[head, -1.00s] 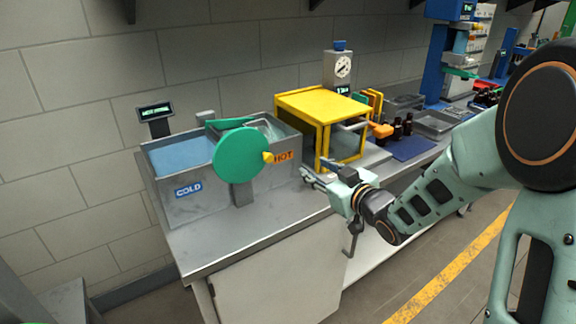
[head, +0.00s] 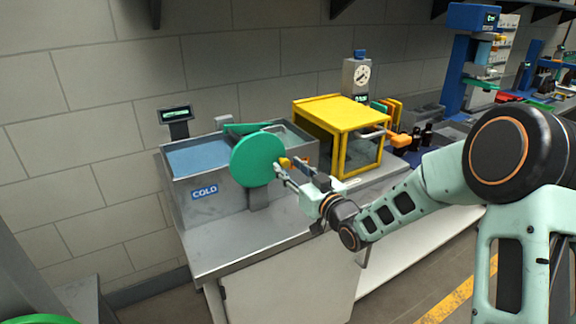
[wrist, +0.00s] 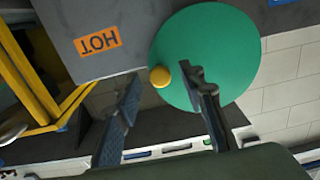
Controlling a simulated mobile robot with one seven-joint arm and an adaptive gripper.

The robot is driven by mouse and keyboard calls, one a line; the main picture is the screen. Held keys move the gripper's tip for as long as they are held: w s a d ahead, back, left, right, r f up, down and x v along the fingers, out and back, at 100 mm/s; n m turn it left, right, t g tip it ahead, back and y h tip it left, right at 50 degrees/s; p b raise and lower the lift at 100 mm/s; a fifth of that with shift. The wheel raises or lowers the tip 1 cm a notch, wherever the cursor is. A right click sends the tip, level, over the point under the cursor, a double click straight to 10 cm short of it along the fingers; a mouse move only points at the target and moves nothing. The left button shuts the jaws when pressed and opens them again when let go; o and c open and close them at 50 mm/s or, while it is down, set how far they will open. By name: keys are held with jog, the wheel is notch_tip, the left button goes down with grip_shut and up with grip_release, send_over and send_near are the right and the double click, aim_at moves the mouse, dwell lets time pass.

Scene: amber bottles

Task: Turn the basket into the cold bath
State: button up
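The steel bath has a blue-filled cold side (head: 200,158) at left, labelled COLD, and a hot side whose HOT label (wrist: 97,40) shows in the wrist view. A green disc (head: 256,158) stands on a grey post at the bath's front, with a small yellow knob (wrist: 160,76) on it. A green bar (head: 246,128) lies over the hot side; whether a basket hangs under it is hidden. My gripper (head: 284,168) is open at the disc's right edge. In the wrist view the knob lies between and beyond the fingertips, apparently not gripped.
A yellow-framed box (head: 345,135) with a glass door and handle stands just right of my gripper. A small display (head: 176,114) stands behind the cold side. Dark bottles (head: 422,136) stand farther right. The bench front (head: 215,245) below the bath is clear.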

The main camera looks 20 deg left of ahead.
jog(key=shift+w+a, duration=0.35)
jog(key=shift+a, duration=0.15)
grip_shut()
